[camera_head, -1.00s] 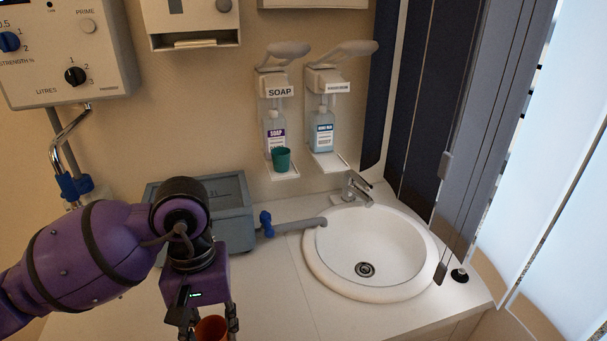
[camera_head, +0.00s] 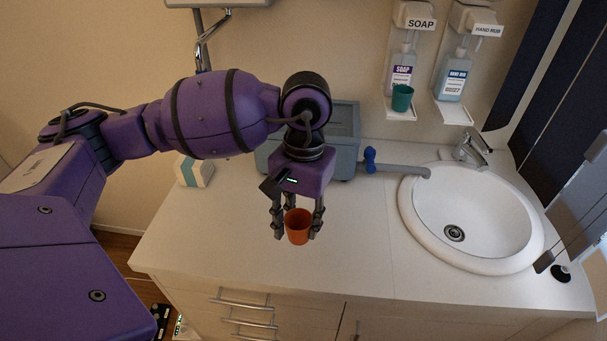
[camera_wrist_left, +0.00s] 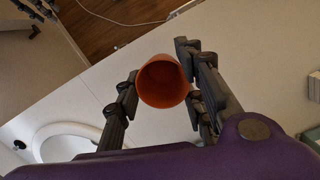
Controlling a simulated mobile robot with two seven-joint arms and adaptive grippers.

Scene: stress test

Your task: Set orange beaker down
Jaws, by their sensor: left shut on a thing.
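The orange beaker (camera_head: 298,228) is upright between the fingers of my left gripper (camera_head: 298,220), over the counter left of the sink in the head view. My left gripper is shut on it, with a finger on each side. In the left wrist view the beaker (camera_wrist_left: 163,84) shows its open mouth, and it looks empty. The fingers of my left gripper (camera_wrist_left: 160,95) flank it. I cannot tell whether its base touches the white counter (camera_head: 220,245).
The white sink (camera_head: 410,215) with its tap (camera_head: 473,148) is to the right. A grey box (camera_head: 345,125) with a blue-valved pipe (camera_head: 395,169) stands behind the gripper. A green beaker (camera_head: 402,98) is on the soap dispenser's tray.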

